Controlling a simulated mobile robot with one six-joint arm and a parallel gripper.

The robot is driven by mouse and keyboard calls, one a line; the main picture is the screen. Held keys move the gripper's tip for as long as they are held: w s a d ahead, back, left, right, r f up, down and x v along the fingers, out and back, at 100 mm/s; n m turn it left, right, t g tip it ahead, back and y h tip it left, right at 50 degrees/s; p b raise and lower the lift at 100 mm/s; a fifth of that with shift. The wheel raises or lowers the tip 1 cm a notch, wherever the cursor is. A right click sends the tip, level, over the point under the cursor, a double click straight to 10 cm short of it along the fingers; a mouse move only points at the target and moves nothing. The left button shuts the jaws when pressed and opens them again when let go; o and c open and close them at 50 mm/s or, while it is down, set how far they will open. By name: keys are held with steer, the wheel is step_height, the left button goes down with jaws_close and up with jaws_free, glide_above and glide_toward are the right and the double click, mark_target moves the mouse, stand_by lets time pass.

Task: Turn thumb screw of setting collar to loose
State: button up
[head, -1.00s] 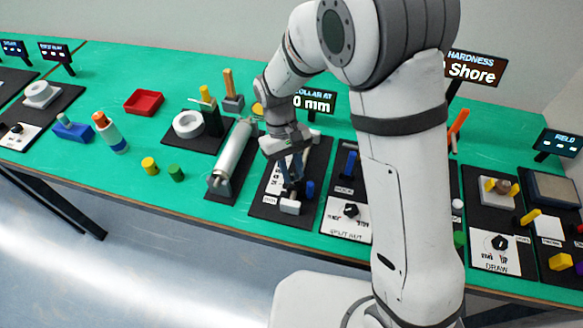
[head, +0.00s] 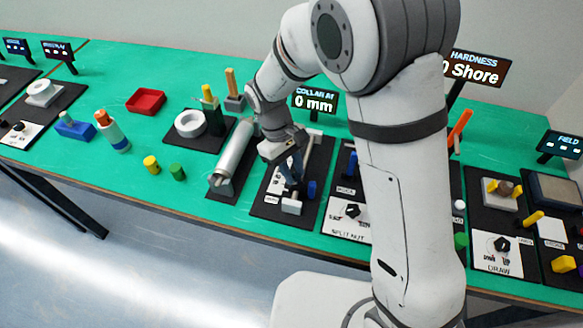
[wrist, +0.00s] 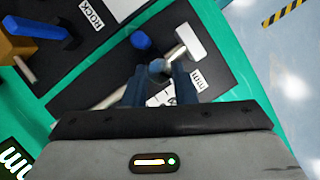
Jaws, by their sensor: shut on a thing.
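The setting collar station is a black plate (head: 268,208) with a pale rod (head: 308,146) and a white end block (head: 291,206). The rod (wrist: 105,101) and block (wrist: 188,41) also show in the wrist view. My gripper (head: 293,184) points down over the rod near the block. In the wrist view my gripper (wrist: 158,74) is shut on a small round grey-blue piece (wrist: 157,67), which looks like the thumb screw. The fingers hide most of it and the collar below. A separate blue knob (head: 311,188) stands beside the rod, apart from my fingers; it also shows in the wrist view (wrist: 141,41).
The display (head: 315,101) behind reads 0 mm. A grey cylinder (head: 232,153) lies on the station to the left. The split nut station (head: 345,228) is close on the right. Bare green table (head: 200,208) shows at the front left.

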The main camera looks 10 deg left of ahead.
steer(key=o, duration=1)
steer(key=shift+r, duration=0.1)
steer(key=v, duration=0.7)
steer(key=shift+r+b, duration=0.35)
steer(key=shift+w+a, duration=0.1)
steer(key=shift+w, duration=0.05)
steer(key=s+d+r+m+t+y, duration=0.1)
steer(key=d+r+m, duration=0.1)
steer(key=d+r, duration=0.35)
steer(key=d+r+m+t+y, duration=0.1)
steer(key=d+r+m+y, duration=0.15)
steer(key=d, duration=0.55)
steer(key=s+d+r+m+t, duration=0.1)
steer(key=s+d+m+t, duration=0.2)
steer(key=s+d+m, duration=0.3)
steer(key=s+d, duration=0.3)
steer(key=d, duration=0.4)
steer(key=shift+s+t, duration=0.2)
steer(key=shift+t, duration=0.1)
